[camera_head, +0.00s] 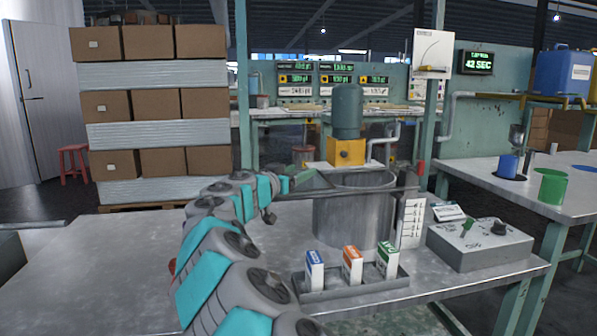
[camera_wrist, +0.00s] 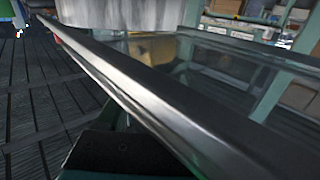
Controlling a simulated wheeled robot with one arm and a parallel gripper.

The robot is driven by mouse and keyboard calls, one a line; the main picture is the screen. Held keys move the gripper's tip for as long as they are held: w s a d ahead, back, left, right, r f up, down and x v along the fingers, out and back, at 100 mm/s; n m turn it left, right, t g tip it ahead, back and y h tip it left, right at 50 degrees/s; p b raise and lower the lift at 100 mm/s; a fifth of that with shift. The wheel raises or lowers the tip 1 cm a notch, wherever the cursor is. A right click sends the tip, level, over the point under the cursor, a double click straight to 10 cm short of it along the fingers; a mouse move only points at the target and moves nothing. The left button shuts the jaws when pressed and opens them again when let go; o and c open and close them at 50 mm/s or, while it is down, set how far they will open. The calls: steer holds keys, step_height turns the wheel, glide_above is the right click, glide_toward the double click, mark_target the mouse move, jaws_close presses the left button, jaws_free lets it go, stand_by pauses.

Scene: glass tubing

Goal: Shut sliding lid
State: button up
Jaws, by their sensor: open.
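The sliding lid (camera_head: 312,181) is a glass pane with a grey metal edge, lying level at the left of the big metal vat's (camera_head: 350,220) round rim. The vat mouth is at least partly uncovered. In the wrist view the lid's metal edge (camera_wrist: 150,90) runs diagonally across the picture, with its glass to the right. The pale vat wall (camera_wrist: 120,14) shows beyond it. My gripper (camera_head: 293,182) is open at the left end of the lid. A dark finger (camera_wrist: 115,152) shows just below the metal edge; whether it touches the edge is unclear.
A tray (camera_head: 352,290) with three small boxes stands in front of the vat. A grey control box (camera_head: 480,245) with a knob is to the right. A yellow and green motor unit (camera_head: 347,125) stands behind. The table's left part is clear.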

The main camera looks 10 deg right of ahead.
jaws_close()
stand_by(0.4)
stand_by(0.9)
